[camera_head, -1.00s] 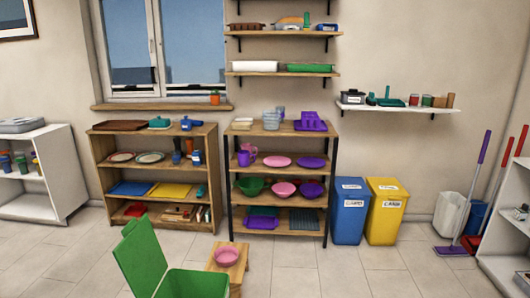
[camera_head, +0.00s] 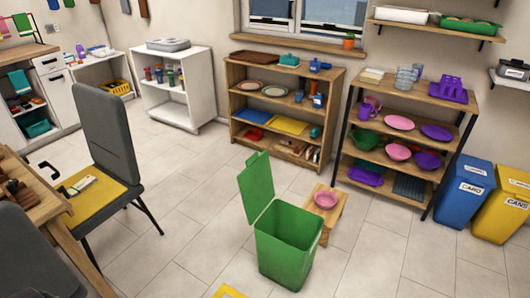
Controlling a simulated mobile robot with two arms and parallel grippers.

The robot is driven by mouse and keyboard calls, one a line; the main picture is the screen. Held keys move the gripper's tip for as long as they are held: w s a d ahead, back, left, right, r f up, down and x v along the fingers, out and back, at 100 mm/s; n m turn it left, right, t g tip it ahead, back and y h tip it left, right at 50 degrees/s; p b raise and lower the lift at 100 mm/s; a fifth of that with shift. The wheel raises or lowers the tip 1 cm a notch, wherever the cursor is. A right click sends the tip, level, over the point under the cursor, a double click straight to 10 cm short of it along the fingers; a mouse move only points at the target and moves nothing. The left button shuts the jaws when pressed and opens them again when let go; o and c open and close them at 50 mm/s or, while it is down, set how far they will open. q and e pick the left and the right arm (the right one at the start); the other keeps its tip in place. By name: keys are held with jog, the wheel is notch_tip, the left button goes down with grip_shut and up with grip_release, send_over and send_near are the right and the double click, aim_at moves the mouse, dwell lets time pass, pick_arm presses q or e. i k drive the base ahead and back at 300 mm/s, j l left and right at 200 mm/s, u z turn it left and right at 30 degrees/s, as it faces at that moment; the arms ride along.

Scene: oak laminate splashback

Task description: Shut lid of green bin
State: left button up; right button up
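The green bin (camera_head: 284,252) stands on the tiled floor in the lower middle of the head view. Its green lid (camera_head: 256,187) is open and stands up from the bin's left rear side, tilted a little back. The top of the bin is uncovered, and I cannot make out anything inside. Neither of my grippers is in the head view.
A small wooden stool (camera_head: 327,222) with a pink bowl (camera_head: 326,200) stands just behind the bin's right side. A grey chair (camera_head: 104,140) with a yellow seat is at the left by a wooden table (camera_head: 43,205). Open floor lies left of the bin.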

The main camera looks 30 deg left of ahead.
aim_at(255, 182)
jog(key=j, duration=0.75)
jog(key=i+j, duration=0.1)
jog(key=j, duration=0.7)
